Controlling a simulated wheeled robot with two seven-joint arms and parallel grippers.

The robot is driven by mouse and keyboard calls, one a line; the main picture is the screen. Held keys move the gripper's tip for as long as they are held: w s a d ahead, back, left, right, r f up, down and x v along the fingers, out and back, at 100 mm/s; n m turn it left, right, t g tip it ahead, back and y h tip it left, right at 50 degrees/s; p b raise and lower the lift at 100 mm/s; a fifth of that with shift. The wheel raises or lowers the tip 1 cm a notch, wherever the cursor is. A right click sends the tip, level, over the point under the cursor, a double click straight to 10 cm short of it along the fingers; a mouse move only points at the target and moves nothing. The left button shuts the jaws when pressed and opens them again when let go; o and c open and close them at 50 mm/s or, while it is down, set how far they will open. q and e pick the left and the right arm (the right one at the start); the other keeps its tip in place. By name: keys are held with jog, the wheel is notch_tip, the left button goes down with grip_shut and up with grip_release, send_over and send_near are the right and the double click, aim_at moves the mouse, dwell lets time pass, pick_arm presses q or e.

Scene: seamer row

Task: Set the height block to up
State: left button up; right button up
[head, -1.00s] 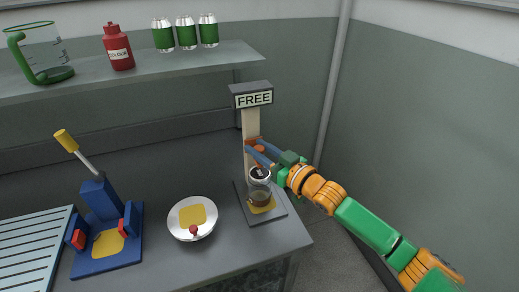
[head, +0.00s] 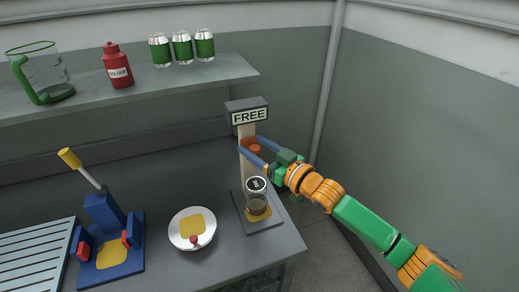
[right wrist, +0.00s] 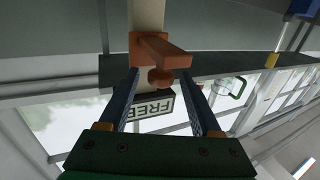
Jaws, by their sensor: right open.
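The height block (head: 248,141) is an orange-brown piece with a round knob on a pale upright post (head: 248,171). It sits high on the post, a short way below the FREE sign (head: 250,116). My right gripper (head: 249,146) is open, its blue fingers apart on either side of the block's knob. In the right wrist view, turned upside down, the block (right wrist: 160,50) and knob stand between the open fingers, close to the sign (right wrist: 153,107). Contact with the fingers cannot be made out. My left gripper is not in view.
A lidded glass jar (head: 256,197) stands on the post's dark base, just below my right gripper. A white round dish (head: 179,236), a blue lever press (head: 104,209) and a slatted rack (head: 30,255) are to the left. A shelf (head: 130,89) holds cans, a bottle and a jug.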

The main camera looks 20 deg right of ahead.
aim_at(259, 150)
jog(key=b+v, duration=0.1)
jog(key=v, duration=0.4)
jog(key=shift+s+d+f, duration=0.15)
jog(key=shift+s, duration=0.1)
jog(key=shift+s+d, duration=0.15)
jog(key=shift+s, duration=0.3)
